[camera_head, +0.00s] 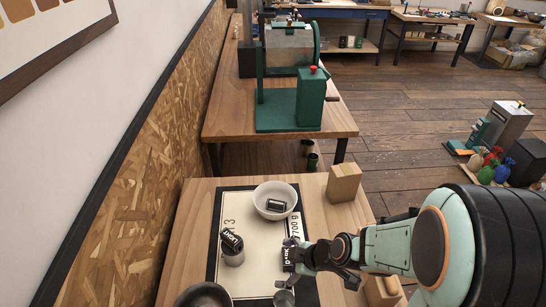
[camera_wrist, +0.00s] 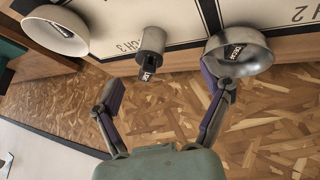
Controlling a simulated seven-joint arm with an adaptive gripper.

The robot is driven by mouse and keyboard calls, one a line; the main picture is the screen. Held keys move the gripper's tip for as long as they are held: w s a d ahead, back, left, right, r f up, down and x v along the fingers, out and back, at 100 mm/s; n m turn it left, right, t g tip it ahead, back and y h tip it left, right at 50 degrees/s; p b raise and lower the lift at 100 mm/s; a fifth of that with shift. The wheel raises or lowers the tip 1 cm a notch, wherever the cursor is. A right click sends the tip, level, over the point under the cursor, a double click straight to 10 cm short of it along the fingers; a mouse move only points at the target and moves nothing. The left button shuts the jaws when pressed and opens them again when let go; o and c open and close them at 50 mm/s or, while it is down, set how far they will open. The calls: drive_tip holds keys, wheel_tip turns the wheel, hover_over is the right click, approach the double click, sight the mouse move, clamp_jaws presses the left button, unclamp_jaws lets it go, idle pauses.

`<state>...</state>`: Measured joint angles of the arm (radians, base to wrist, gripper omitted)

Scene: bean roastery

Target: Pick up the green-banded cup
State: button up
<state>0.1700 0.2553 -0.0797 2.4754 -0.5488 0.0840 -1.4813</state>
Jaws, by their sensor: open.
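No green band shows clearly on any cup.
A white bowl (camera_head: 275,189) holding a dark-labelled piece stands at the back of the mat. A metal bowl (camera_head: 204,297) is at the front left. A wooden block (camera_head: 343,183) sits at the back right. The chipboard wall (camera_head: 140,190) borders the table on the left.

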sight(279, 306)
drive_tip(key=s+f, duration=0.1)
drive_tip(key=f, duration=0.2)
drive_tip(key=s+d+f+m+g, duration=0.1)
drive_tip(key=f, duration=0.1)
drive_tip(key=s+f+m+g, duration=0.1)
drive_tip(key=f, duration=0.2)
drive_tip(key=shift+s+d+f, duration=0.35)
drive_tip(key=x, duration=0.6)
drive_tip(key=shift+a+f, duration=0.15)
drive_tip(key=shift+f, duration=0.05)
drive_tip(key=c, duration=1.1)
